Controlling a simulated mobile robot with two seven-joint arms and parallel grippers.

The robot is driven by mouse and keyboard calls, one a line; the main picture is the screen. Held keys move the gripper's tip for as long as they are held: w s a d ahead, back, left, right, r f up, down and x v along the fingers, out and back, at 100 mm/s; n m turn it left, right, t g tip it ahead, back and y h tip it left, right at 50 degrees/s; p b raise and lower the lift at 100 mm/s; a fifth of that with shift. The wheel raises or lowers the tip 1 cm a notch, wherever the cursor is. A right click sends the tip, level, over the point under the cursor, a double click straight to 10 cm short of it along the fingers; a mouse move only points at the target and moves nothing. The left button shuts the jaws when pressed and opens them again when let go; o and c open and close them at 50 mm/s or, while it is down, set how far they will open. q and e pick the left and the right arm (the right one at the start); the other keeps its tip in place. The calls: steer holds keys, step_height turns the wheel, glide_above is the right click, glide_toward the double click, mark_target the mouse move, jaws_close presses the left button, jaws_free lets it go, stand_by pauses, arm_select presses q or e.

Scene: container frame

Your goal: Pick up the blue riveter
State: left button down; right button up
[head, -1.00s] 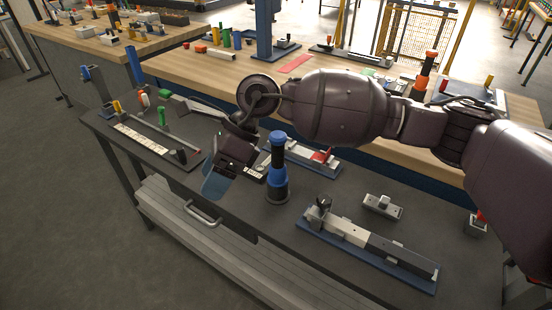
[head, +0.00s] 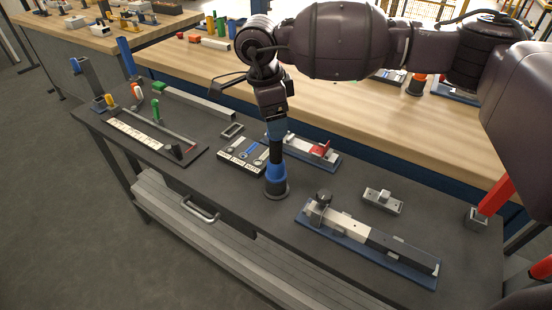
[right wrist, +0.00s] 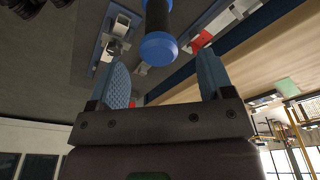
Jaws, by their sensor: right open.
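The blue riveter (head: 275,172) stands upright on the dark bench, with a black base and a blue collar. My right gripper (head: 277,131) is directly above it, pointing down, and its fingers cover the riveter's top in the head view. In the right wrist view, the two blue-grey fingers are apart, and the riveter's round blue end (right wrist: 158,48) shows in the gap between them. The right gripper is open, with visible space on both sides of the riveter. My left gripper is not in view.
A panel with round dials (head: 243,154) lies just left of the riveter. A blue-based fixture with a red part (head: 318,150) is behind right, and a long blue-based fixture (head: 365,240) is in front right. A small grey block (head: 383,200) lies at right.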

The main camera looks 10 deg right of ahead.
glide_above(276, 160)
steer(key=w, duration=0.2)
steer(key=shift+s+d+f, duration=0.15)
steer(key=shift+f, duration=1.35)
steer(key=shift+s+d+f, duration=0.1)
steer(key=shift+d+f, duration=0.05)
steer(key=shift+f, duration=1.3)
steer(key=c, duration=1)
